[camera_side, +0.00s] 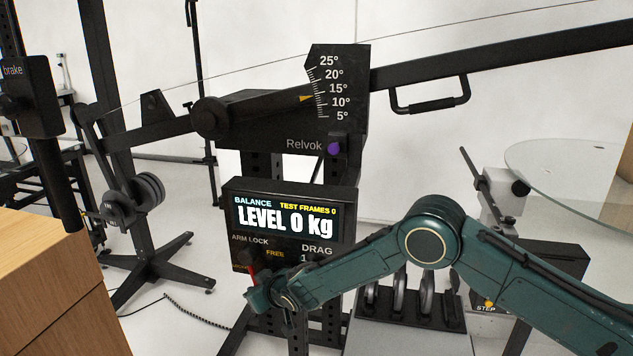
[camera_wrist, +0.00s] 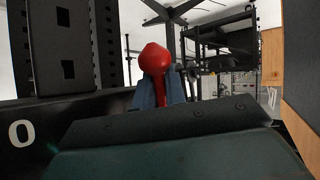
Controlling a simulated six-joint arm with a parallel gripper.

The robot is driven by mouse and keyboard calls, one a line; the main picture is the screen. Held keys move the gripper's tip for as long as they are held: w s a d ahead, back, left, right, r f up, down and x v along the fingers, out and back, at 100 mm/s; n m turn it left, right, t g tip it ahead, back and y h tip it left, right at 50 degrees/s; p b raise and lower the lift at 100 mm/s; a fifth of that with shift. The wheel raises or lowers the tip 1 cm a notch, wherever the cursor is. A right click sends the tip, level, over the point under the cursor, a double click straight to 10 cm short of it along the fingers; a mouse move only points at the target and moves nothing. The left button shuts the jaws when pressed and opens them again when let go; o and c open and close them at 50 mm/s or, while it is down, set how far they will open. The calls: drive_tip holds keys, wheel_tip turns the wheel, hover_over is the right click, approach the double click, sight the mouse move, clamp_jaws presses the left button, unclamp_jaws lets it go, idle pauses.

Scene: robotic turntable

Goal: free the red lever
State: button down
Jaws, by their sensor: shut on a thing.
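The red lever (camera_side: 252,276) is on the arm-lock panel (camera_side: 262,251) below the display, between a "FREE" label and a partly hidden label at its lower left. My gripper (camera_side: 262,299) is at the lever, and its arm comes in from the right. In the wrist view, the lever's round red knob (camera_wrist: 155,58) stands above my gripper's blue-grey fingers (camera_wrist: 158,92). The fingers are shut on the lever's red shaft below the knob. The lever's lower part is hidden by my gripper.
The display (camera_side: 287,215) reads "LEVEL 0 kg". An angle scale (camera_side: 335,85) with a yellow pointer is above it. A wooden block (camera_side: 50,290) stands left. A weight rack (camera_side: 410,310) sits behind my arm. A glass disc (camera_side: 580,155) is at right.

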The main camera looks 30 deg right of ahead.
drive_tip(key=shift+s+d+n+g+h, duration=0.3)
drive_tip(key=shift+s+d+g+h, duration=0.25)
drive_tip(key=shift+s+g, duration=0.2)
drive_tip(key=shift+f, duration=0.1)
drive_tip(key=c, duration=1.5)
unclamp_jaws()
drive_tip(key=shift+o, duration=0.2)
drive_tip(key=shift+w, duration=0.1)
drive_tip(key=shift+w+r, duration=0.15)
drive_tip(key=shift+r, duration=0.05)
drive_tip(key=shift+w+a+y, duration=0.1)
drive_tip(key=shift+y, duration=0.15)
